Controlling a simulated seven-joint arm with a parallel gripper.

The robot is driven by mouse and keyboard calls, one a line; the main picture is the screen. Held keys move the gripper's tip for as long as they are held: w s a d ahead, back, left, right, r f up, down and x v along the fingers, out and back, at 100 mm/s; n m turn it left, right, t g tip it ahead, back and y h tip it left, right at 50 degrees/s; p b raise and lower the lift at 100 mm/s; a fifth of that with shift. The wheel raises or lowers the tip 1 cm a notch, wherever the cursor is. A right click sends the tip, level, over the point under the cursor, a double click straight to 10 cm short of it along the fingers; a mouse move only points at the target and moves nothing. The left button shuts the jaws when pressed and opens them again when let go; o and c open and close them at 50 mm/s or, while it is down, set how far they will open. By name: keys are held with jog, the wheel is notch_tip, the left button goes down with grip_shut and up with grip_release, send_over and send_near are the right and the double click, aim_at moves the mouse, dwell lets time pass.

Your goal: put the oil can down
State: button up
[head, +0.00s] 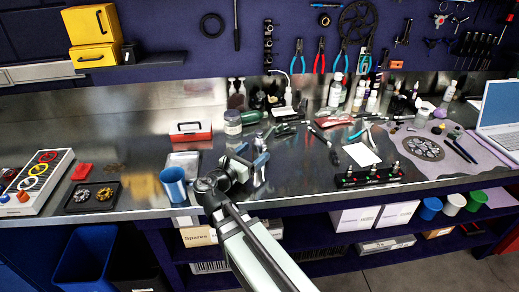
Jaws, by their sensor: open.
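My arm reaches in from the bottom, and my gripper (260,161) is low over the steel bench (215,226), near its front middle. The gripper is open, and I see nothing held between its fingers. I cannot pick out the oil can for certain. A small container with a thin bent white spout (288,83) stands behind the gripper among the bottles, apart from it; it is too small to identify. The gripper and wrist hide part of the bench.
A blue cup (174,185) stands left of my wrist by the front edge. A red box (190,132) and a lidded jar (232,122) are behind. Several bottles crowd the back. Bare steel lies between gripper and rack.

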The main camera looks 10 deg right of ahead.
jog(key=v, duration=0.6)
jog(key=shift+s+a, duration=0.4)
jog(key=shift+c, duration=0.5)
jog(key=w+a+r+m+g, duration=0.1)
jog(key=w+a+r+m, duration=0.1)
jog(key=r, duration=0.5)
jog(key=w+a+r+m+g, duration=0.1)
jog(key=w+a+r+m, duration=0.1)
jog(key=r, duration=0.5)
jog(key=g, duration=0.5)
send_near(259, 135)
jog(key=shift+y, duration=0.4)
jog(key=x, duration=0.4)
jog(key=shift+d, duration=0.5)
jog(key=shift+w+a+f+x, duration=0.1)
jog(key=shift+x, duration=1.3)
jog(key=shift+w+a+f+x, duration=0.1)
jog(key=shift+x, duration=1.35)
grip_shut()
